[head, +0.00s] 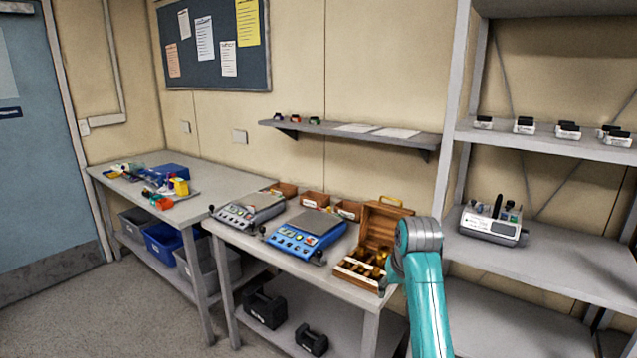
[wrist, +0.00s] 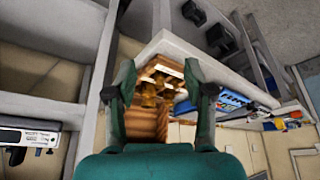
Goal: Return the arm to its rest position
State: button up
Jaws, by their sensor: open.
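Beyond the fingers is the open wooden box (wrist: 150,122) with brass pieces, which appears upside down in this view. In the head view my teal arm rises at the lower right, in front of the workbench's right end, and my gripper is mostly hidden behind it. The wooden box (head: 379,222) stands open beside the arm, with its lid up and brass weights in its front part.
A blue device (head: 305,234) and a grey device (head: 249,211) stand on the workbench (head: 345,291). A metal shelf rack (head: 560,258) with a white device (head: 492,226) is close on the right. A wall shelf (head: 350,132) hangs above. Floor shows at left.

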jog(key=s+f+t, duration=0.2)
jog(key=s+f, duration=0.6)
jog(key=f, duration=0.5)
jog(key=s+f+t, duration=0.1)
jog(key=s+f, duration=0.7)
jog(key=f, duration=0.5)
jog(key=s+f+t, duration=0.2)
jog(key=s+f, duration=0.2)
jog(key=s, duration=0.6)
jog(key=s+r+t, duration=0.3)
jog(key=s, duration=1.8)
jog(key=s+r+t, duration=0.2)
jog(key=s+r, duration=1.2)
jog(key=s, duration=0.1)
jog(key=shift+r, duration=0.35)
jog(key=shift+s, duration=0.1)
